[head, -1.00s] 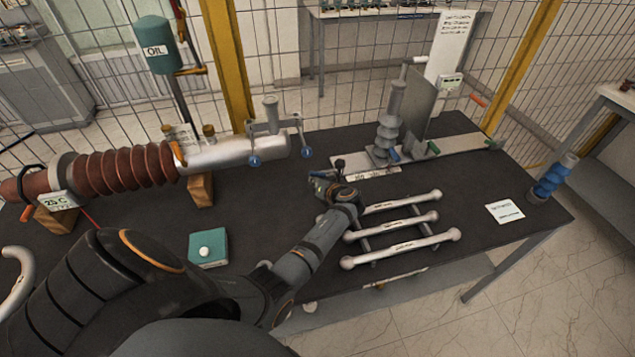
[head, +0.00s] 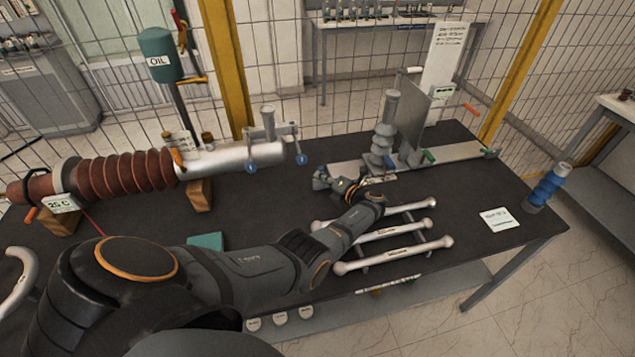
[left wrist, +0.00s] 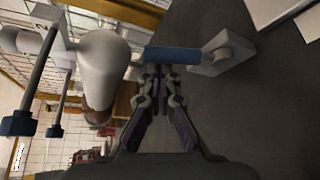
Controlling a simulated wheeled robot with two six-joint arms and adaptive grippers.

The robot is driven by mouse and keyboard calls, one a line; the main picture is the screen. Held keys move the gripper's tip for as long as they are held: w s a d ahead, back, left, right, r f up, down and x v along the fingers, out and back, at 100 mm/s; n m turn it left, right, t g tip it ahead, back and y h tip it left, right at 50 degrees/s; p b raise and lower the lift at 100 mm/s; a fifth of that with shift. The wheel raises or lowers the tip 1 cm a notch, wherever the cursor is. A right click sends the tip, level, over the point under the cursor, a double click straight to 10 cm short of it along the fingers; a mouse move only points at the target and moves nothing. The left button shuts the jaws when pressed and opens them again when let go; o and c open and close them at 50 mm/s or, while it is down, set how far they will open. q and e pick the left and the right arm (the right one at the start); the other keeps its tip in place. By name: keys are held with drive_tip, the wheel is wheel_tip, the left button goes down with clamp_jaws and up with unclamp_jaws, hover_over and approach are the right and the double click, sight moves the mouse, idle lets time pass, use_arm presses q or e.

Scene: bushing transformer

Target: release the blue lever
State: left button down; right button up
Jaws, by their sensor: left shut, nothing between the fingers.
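A blue lever (left wrist: 172,53), a short bar fixed to a light grey bracket (left wrist: 218,52), lies just beyond my left fingertips in the left wrist view. My left gripper (left wrist: 158,72) is shut and empty. The fingertips look close to the lever; I cannot tell whether they touch. My right gripper is not in view.
A silver tube (head: 230,158) with blue-knobbed clamp and brown ribbed bushing (head: 120,175) lies left of the gripper. White rods (head: 395,255) lie under and right of my arm. A green handle (head: 429,156) sits on the plate.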

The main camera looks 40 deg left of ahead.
use_arm(q)
drive_tip(key=shift+w+d+r+b, duration=0.35)
drive_tip(key=shift+w+d+b, duration=0.25)
drive_tip(key=shift+w, duration=0.25)
drive_tip(key=shift+d+r, duration=0.1)
drive_tip(key=shift+r, duration=0.05)
idle(0.3)
